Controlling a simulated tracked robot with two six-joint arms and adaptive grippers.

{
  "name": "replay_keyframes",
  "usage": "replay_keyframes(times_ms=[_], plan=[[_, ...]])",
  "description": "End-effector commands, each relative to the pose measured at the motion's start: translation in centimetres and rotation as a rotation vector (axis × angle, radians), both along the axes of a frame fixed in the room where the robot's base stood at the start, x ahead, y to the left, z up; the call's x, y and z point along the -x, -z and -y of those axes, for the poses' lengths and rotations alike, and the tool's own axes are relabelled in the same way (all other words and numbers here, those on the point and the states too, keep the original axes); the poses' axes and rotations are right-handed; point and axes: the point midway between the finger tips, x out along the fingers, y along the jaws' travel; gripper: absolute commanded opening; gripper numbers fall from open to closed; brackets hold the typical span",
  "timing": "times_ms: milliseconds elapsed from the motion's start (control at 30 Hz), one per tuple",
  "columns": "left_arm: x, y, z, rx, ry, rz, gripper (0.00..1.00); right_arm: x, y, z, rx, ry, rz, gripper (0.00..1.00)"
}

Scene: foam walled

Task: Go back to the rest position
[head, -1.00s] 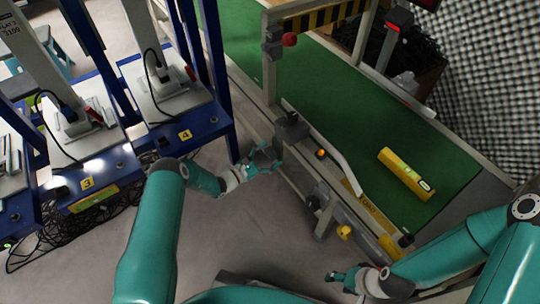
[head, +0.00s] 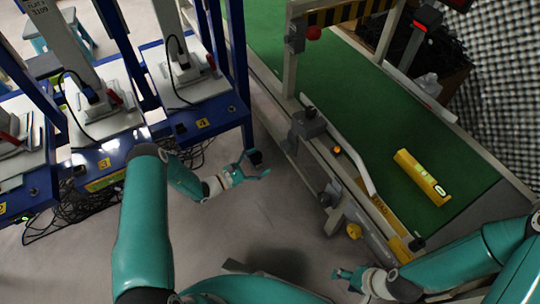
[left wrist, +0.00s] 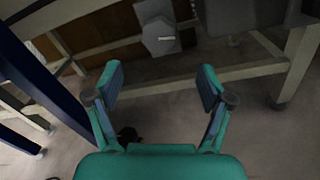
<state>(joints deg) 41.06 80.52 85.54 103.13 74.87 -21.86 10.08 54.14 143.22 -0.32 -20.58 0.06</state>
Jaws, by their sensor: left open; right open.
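My left gripper (head: 258,167) is open and empty in the head view, over the grey floor between the blue-framed stations and the conveyor. In the left wrist view its two teal fingers (left wrist: 160,88) stand apart with nothing between them. My right gripper (head: 340,281) is open at the bottom of the head view, low in front of the conveyor's near side. Nothing shows in it.
A green conveyor (head: 340,110) runs diagonally at the right, with a yellow level-like bar (head: 422,177) on it. Blue-framed stations (head: 205,122) stand at the left with cables beneath. Grey floor (head: 180,235) is clear between them. A foam wall (head: 505,80) stands at right.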

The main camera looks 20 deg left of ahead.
Motion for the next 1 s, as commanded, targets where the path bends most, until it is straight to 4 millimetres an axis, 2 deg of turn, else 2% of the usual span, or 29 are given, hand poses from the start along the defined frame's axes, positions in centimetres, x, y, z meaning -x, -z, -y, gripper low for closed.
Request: replay_keyframes(times_ms=[167,633,733,867,967,1000], plan=[[1.0,0.0,-0.7,0.0,0.0,0.0,0.8,0.0,0.0,0.0,0.0,0.0,0.0,0.54],[1.0,0.0,-0.6,0.0,0.001,0.0,0.8,0.0,0.1,0.0,0.0,0.0,0.0,0.54],[1.2,0.1,-0.1,-0.003,0.021,-0.01,0.8,0.0,0.1,0.0,0.0,0.0,0.0,0.54],[2.6,0.6,2.9,-0.032,0.131,-0.07,0.8,0.0,0.0,0.0,0.0,0.0,0.0,0.54],[5.3,1.3,7.0,-0.091,0.3,-0.155,0.8,0.0,0.0,0.0,0.0,0.0,0.0,0.54],[7.1,1.7,8.8,-0.13,0.389,-0.197,0.8,0.0,0.0,0.0,0.0,0.0,0.0,0.54]])
